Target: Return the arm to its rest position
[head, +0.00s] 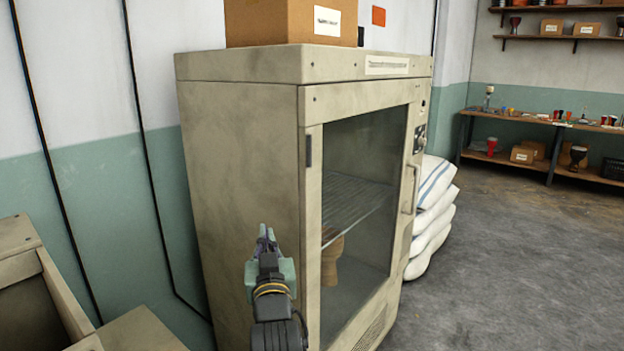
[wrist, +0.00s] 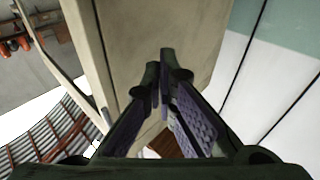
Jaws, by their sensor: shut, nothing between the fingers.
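My gripper (head: 264,240) is raised in front of the left side of a beige cabinet (head: 240,170) in the head view. In the wrist view the two fingers of my gripper (wrist: 163,75) come together at their tips, with nothing between them. The cabinet (wrist: 165,30) fills the middle of the wrist view beyond the fingertips. I cannot tell how far the fingers are from its side.
The cabinet's glass door (head: 365,200) looks closed; a brown drum-like form (head: 331,262) shows behind it. A cardboard box (head: 290,22) sits on top. White sacks (head: 432,215) are stacked at right. A beige bin (head: 40,290) stands at left. Floor (head: 510,270) at right is clear.

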